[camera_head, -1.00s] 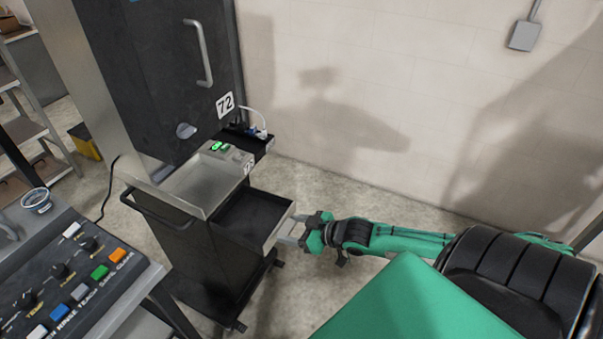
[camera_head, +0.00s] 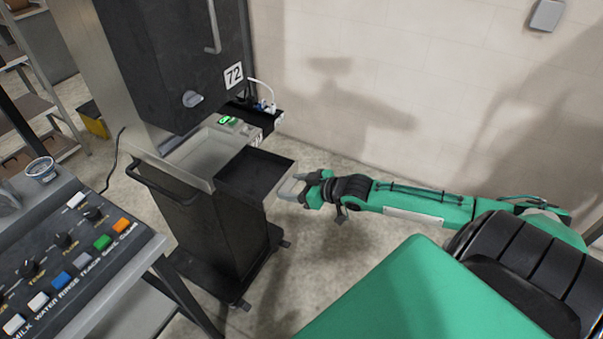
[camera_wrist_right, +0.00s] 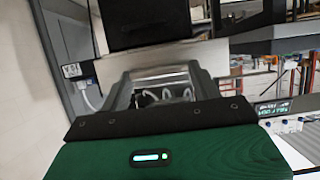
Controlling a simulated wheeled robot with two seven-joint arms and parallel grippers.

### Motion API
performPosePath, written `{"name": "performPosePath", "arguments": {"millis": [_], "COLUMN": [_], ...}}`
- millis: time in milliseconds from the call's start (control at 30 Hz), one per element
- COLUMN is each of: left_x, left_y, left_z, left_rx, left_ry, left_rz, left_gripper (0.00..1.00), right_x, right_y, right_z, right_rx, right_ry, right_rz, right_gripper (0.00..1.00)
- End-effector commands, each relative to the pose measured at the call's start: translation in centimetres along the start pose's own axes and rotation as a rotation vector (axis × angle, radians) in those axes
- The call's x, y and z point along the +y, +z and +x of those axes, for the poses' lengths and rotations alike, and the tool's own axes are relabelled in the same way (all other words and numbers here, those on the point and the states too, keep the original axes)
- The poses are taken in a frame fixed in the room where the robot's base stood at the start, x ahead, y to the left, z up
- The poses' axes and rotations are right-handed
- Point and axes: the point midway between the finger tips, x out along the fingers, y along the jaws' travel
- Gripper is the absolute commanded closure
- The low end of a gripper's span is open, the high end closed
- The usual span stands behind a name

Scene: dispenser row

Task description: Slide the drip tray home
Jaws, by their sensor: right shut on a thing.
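The drip tray (camera_head: 252,174) is a black, shallow, open tray with a pale grey front and a light handle (camera_head: 288,188). It sticks out to the right of the steel shelf under the dark dispenser marked 72 (camera_head: 170,70). My right gripper (camera_head: 304,187) is shut on the tray's handle, coming from the right. In the right wrist view the gripper's fingers (camera_wrist_right: 165,85) lie in front of the tray's pale front (camera_wrist_right: 160,57). The tray's inner end by the shelf is partly hidden. My left gripper is not in view.
A black cart (camera_head: 215,235) with a push handle stands under the shelf and tray. A button panel (camera_head: 65,255) with a small cup (camera_head: 40,170) is at the left. A black ledge with cables (camera_head: 262,118) is behind the tray.

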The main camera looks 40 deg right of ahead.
Motion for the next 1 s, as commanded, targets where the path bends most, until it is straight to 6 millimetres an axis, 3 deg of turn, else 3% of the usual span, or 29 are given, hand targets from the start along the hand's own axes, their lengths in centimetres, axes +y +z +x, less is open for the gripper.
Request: {"name": "performPosePath", "arguments": {"millis": [533,1000], "left_x": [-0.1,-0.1], "left_y": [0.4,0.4], "left_z": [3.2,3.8], "left_rx": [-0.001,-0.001], "left_ry": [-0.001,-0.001], "left_rz": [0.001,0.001], "left_gripper": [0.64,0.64], "right_x": [0.0,0.0], "right_y": [-1.6,-2.9], "right_z": [4.2,7.7], "right_rx": [0.006,0.004], "right_ry": [-0.002,0.0], "right_rz": [-0.002,0.0], "right_gripper": [0.78,0.78]}}
